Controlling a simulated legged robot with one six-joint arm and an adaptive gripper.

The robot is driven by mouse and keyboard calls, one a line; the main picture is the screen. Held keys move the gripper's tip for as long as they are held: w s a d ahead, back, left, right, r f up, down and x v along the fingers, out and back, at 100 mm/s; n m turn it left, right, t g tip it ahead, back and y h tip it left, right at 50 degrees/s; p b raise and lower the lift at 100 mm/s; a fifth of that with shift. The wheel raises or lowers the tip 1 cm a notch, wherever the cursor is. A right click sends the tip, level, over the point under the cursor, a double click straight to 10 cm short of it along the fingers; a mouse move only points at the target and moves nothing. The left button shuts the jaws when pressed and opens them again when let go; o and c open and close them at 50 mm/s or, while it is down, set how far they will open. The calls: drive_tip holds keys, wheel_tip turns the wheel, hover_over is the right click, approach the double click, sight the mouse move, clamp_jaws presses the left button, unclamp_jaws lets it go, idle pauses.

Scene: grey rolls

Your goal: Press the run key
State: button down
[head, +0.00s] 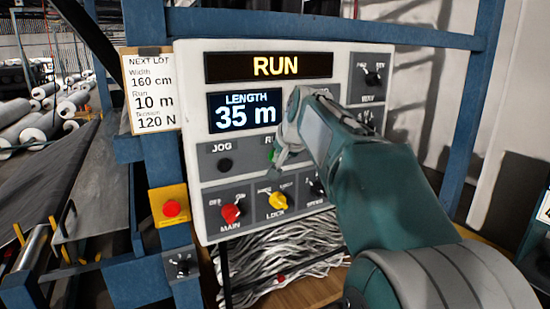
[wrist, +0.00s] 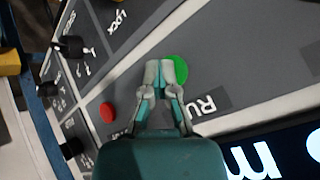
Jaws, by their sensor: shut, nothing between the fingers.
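The green run key (wrist: 178,68) is a round button on the grey panel, beside a partly covered label starting "RU". My gripper (wrist: 159,68) is shut and empty. Its fingertips overlap the key's edge in the wrist view; I cannot tell whether they touch it. In the head view my gripper (head: 277,157) is at the middle of the white control panel (head: 190,95) and hides most of the key. The top display (head: 275,66) reads RUN. The length display (head: 245,112) reads 35 m.
A red button (wrist: 107,112) is near the green key. The JOG button (head: 225,165), red MAIN knob (head: 231,213) and yellow LOCK knob (head: 278,201) sit nearby. A red button on a yellow box (head: 171,208) is at left. A note (head: 152,95) lists 10 m run.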

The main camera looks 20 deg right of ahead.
drive_tip(key=shift+s, duration=0.8)
drive_tip(key=shift+s+d, duration=0.1)
drive_tip(key=shift+s, duration=2.4)
